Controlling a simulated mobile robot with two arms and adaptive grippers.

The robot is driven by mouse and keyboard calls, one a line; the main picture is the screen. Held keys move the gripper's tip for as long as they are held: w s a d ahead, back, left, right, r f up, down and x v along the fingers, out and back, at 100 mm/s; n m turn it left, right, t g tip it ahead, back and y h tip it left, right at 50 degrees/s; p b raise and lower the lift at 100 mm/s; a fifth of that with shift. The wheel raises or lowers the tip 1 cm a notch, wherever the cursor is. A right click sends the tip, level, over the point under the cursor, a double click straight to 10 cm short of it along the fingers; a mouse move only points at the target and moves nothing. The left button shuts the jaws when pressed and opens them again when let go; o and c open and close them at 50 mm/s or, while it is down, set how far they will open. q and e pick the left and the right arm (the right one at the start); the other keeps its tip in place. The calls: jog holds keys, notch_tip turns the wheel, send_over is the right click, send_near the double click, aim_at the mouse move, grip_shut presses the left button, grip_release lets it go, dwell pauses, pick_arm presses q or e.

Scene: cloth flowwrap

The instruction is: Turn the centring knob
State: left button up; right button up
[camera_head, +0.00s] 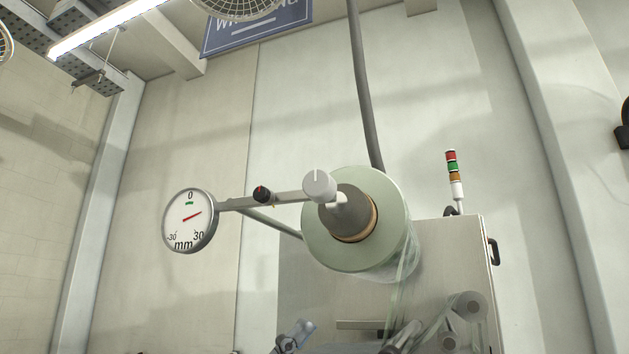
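A light grey round knob (318,184), with a thin upright line on its face, sits at the right end of a grey bar, in front of the film reel. A round white dial gauge (189,221) marked 0, -30, 30 and mm is at the bar's left end. Its red needle points right and slightly up, on the 30 side, away from the green mark under 0. I cannot make out either of my grippers in the head view.
A pale green film reel (328,239) on a dark grey hub stands behind the knob, with clear film running down from it. A machine cabinet (450,255) with a red, green and amber light tower (453,175) is right. Rollers (466,306) are low right. Air left of the gauge is clear.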

aim_at(315, 182)
pick_arm(q)
jog(key=s+d+r+m+g+y, duration=0.55)
jog(key=s+d+m+y, duration=0.4)
jog(key=m, duration=0.25)
jog(key=s+a+r+n+t+y, duration=0.4)
jog(key=a+r+n+t+y, duration=0.4)
jog(key=a+r+t+y, duration=0.55)
jog(key=shift+t+h, duration=0.7)
jog(key=p+x, duration=0.1)
jog(key=x, duration=0.3)
jog(key=p+x, duration=0.2)
jog(key=x, duration=0.3)
jog(key=r+p+x, duration=0.1)
jog(key=x, duration=0.3)
jog(key=shift+w+a, duration=0.25)
jog(key=shift+w, duration=0.15)
jog(key=shift+c, duration=0.3)
jog(key=c, duration=1.1)
